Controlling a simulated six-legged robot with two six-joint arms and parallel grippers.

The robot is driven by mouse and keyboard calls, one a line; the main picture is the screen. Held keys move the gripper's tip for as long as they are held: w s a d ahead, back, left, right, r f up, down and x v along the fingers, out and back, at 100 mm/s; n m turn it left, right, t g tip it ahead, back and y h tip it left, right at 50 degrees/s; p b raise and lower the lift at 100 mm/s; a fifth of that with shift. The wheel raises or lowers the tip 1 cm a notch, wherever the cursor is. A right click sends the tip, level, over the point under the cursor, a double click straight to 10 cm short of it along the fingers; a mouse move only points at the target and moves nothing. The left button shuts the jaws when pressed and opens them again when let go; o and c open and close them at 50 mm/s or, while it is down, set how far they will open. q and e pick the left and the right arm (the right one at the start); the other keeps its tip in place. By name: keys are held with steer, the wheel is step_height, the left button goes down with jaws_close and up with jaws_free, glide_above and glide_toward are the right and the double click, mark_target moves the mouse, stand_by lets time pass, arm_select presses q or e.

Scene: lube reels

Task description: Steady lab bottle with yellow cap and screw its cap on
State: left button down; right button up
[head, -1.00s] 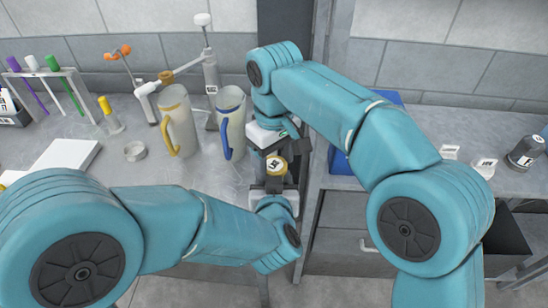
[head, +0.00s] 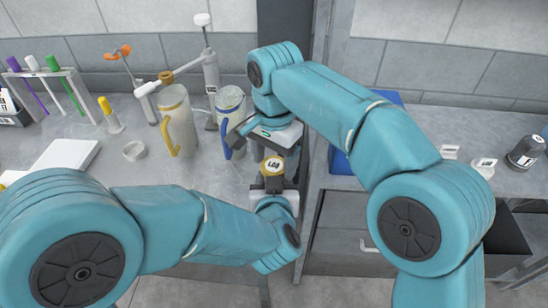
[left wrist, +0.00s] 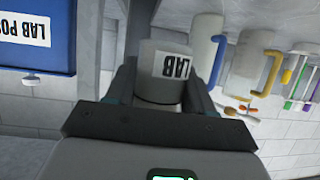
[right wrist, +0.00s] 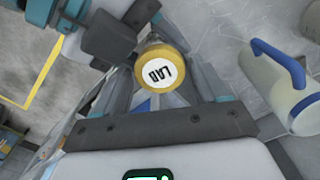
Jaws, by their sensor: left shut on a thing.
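The lab bottle (left wrist: 165,72) is a pale cylinder with a LAB label, held between the fingers of my left gripper (left wrist: 165,88). Its yellow cap (head: 273,166) sits at its top, with a white LAB disc facing up. In the right wrist view the cap (right wrist: 158,68) lies between the spread fingers of my right gripper (right wrist: 160,85), with space at its sides. In the head view my right gripper (head: 263,142) is open just behind the cap. The join between cap and bottle is hidden, so I cannot tell how tightly it sits.
A mug with a blue handle (head: 231,118) stands close behind and left of the right gripper; a yellow-handled mug (head: 178,122) is further left. A blue box (head: 340,163) is at right.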

steer(key=shift+o, duration=0.9)
steer(key=shift+r, duration=0.1)
steer(key=shift+r, duration=2.15)
steer(key=shift+o, duration=0.9)
steer(key=shift+d, duration=0.1)
